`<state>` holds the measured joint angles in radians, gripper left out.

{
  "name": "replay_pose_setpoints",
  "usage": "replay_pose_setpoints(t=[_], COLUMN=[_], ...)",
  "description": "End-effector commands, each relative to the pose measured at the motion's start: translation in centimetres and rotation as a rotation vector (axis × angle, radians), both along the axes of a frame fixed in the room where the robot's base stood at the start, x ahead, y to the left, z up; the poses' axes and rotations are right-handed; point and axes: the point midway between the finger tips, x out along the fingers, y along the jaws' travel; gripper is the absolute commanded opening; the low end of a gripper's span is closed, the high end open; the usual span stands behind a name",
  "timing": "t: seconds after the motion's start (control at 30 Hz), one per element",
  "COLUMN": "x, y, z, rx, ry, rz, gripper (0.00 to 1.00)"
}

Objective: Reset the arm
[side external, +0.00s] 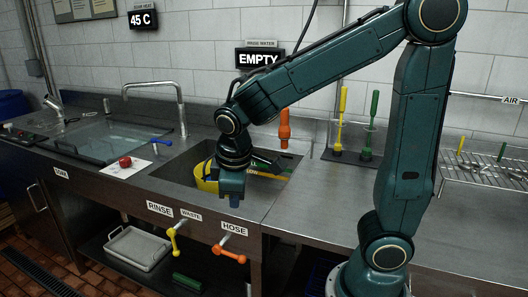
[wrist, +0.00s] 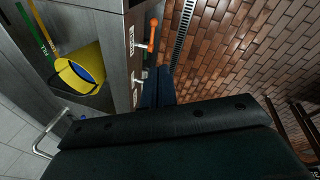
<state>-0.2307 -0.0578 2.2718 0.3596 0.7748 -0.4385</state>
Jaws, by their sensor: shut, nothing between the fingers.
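My gripper (side external: 235,202) points down at the front edge of the rinse sink, in front of a yellow bucket (side external: 204,182). Its dark blue fingers (wrist: 158,85) are together at the middle of the wrist view, with nothing between them. My arm reaches left from its base at the right, bent at the elbow. In the wrist view the bucket (wrist: 82,75) has something blue inside and is apart from the fingers. An orange valve handle (side external: 229,253) sits below the HOSE label; an orange handle also shows in the wrist view (wrist: 152,32).
A yellow valve handle (side external: 173,240) is on the front panel near the RINSE and WASTE labels. A tap (side external: 180,100) stands behind the sink (side external: 262,195). Yellow and green brushes (side external: 343,120) stand at the back. The right worktop is mostly clear. The wall display (side external: 259,58) reads EMPTY.

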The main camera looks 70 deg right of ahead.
Motion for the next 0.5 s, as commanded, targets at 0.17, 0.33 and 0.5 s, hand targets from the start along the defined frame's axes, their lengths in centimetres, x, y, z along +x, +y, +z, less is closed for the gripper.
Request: replay_pose_setpoints(t=[0.17,0.33,0.5], x=[-2.4,-4.6,-7.0], y=[-0.4,-0.5,-0.5], z=[2.3,4.0,5.4], rx=[0.077,0.145,0.21], ry=[-0.078,-0.147,-0.213], rz=[-0.077,-0.142,-0.202], gripper=[0.0,0.0,0.0])
